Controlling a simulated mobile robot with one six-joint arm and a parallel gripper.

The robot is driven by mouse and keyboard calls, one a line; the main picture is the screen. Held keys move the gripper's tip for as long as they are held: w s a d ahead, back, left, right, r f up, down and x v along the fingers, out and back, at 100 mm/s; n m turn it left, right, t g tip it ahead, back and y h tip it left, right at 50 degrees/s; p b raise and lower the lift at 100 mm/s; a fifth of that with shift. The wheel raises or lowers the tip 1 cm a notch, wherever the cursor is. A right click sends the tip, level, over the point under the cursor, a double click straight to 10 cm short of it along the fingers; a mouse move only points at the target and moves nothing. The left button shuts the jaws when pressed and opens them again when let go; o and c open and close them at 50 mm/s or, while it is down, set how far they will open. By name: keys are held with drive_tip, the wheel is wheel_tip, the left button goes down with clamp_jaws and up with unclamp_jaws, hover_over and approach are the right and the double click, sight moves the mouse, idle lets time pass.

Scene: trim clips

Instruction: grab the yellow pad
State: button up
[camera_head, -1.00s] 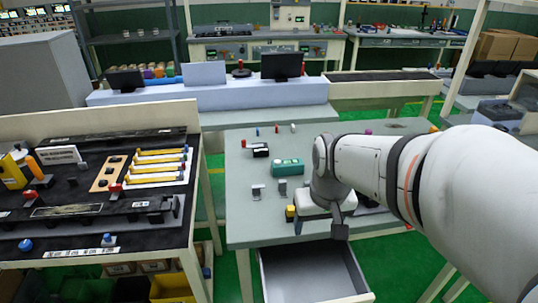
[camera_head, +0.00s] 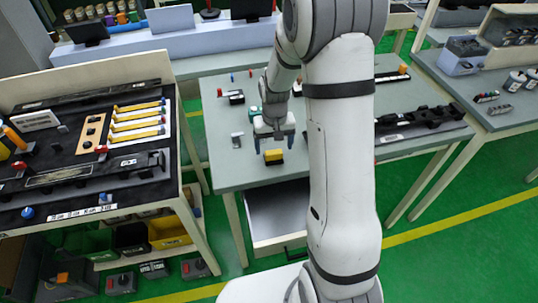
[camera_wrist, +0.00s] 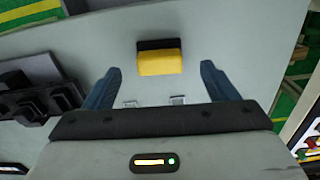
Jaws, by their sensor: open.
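The yellow pad (camera_head: 273,157) is a small yellow block with a dark side, lying on the grey table (camera_head: 222,178) near its front edge. It also shows in the wrist view, where the yellow pad (camera_wrist: 160,62) is past the fingertips and roughly centred between them. My gripper (camera_head: 274,141) is open, with two blue fingers pointing down just behind the pad in the head view. In the wrist view my gripper (camera_wrist: 161,69) has nothing between its fingers. Whether the fingertips touch the table I cannot tell.
An open drawer (camera_head: 279,213) sticks out below the table's front. Small metal clips (camera_head: 237,140) stand left of my gripper. A long black part (camera_head: 425,118) lies to the right. A black bench (camera_head: 70,142) with yellow strips stands at the left.

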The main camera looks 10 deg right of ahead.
sight(274, 152)
drive_tip(key=shift+f+p, duration=0.65)
drive_tip(key=shift+f, duration=1.7)
drive_tip(key=c, duration=1.1)
